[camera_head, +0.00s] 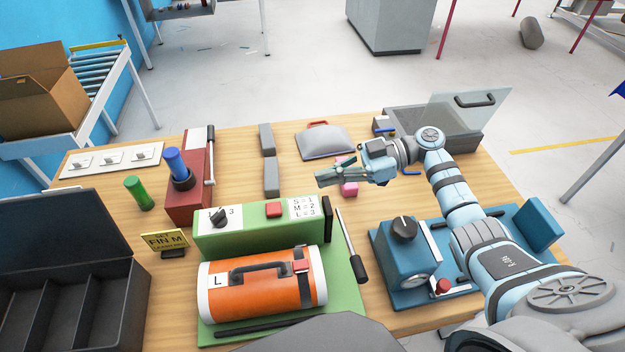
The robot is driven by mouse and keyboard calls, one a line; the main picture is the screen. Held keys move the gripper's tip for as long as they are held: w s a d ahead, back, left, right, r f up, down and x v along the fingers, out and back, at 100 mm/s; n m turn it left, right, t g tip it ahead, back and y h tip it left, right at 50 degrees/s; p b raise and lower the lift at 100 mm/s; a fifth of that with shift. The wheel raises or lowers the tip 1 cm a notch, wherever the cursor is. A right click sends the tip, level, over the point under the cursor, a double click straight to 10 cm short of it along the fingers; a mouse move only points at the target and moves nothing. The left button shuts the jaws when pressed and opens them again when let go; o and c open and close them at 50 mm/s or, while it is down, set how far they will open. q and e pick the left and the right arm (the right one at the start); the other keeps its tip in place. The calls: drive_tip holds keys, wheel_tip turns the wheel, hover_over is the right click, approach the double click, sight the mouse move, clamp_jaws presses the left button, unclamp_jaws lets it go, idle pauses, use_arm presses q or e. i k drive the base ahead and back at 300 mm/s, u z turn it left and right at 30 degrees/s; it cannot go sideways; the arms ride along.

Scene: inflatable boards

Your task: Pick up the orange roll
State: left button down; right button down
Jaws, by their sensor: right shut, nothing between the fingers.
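The orange roll (263,286) is a thick orange cylinder with white ends, a dark carry handle on top and a white label marked "L". It lies on its side on a green base (345,304) at the front middle of the table, in front of a green box with a knob and a red button. My right gripper (322,180) is shut and empty, above the table behind the green box and up and to the right of the roll, apart from it. My left gripper is not in view.
A red lever press (190,190) with a blue cylinder and a green cylinder (139,193) stand left. A black compartment case (70,270) fills the front left. A blue device with a dial (401,262) stands right.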

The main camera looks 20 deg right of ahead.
sight(232, 289)
drive_tip(key=k, duration=1)
